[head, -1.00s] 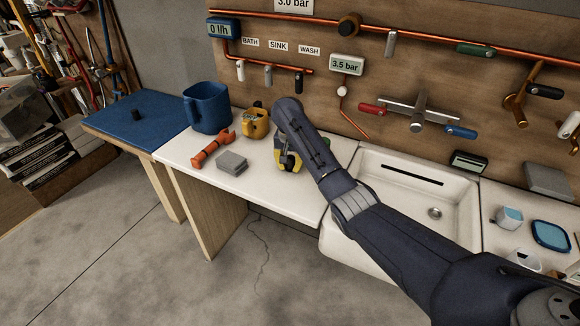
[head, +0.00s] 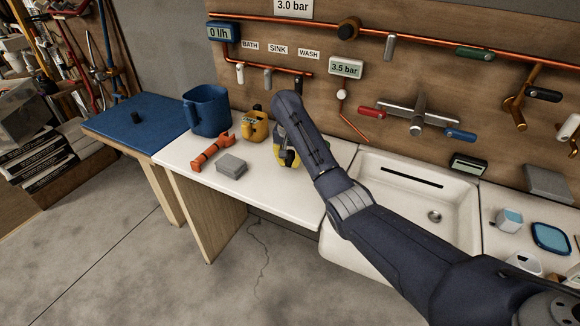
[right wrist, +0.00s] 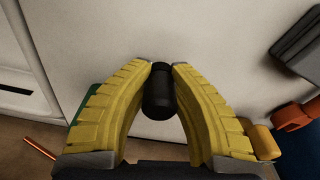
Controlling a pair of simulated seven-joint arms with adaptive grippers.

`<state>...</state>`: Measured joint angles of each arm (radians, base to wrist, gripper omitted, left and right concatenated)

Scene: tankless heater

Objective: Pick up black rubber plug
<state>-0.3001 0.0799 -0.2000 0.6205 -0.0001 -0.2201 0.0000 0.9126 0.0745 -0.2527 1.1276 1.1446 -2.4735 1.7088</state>
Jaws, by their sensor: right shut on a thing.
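My right gripper (head: 287,160) is over the white counter, its yellow fingers largely hidden by my arm in the head view. In the right wrist view, my right gripper (right wrist: 161,68) is shut on the black rubber plug (right wrist: 158,97), a small dark cylinder. The plug sits between the two fingertips, with the white counter behind it. Whether it touches the counter I cannot tell. My left gripper is not in view.
An orange wrench (head: 212,151), a grey block (head: 231,166) and a yellow cup-like container (head: 255,127) are left of my gripper. The sink (head: 400,225) is at right.

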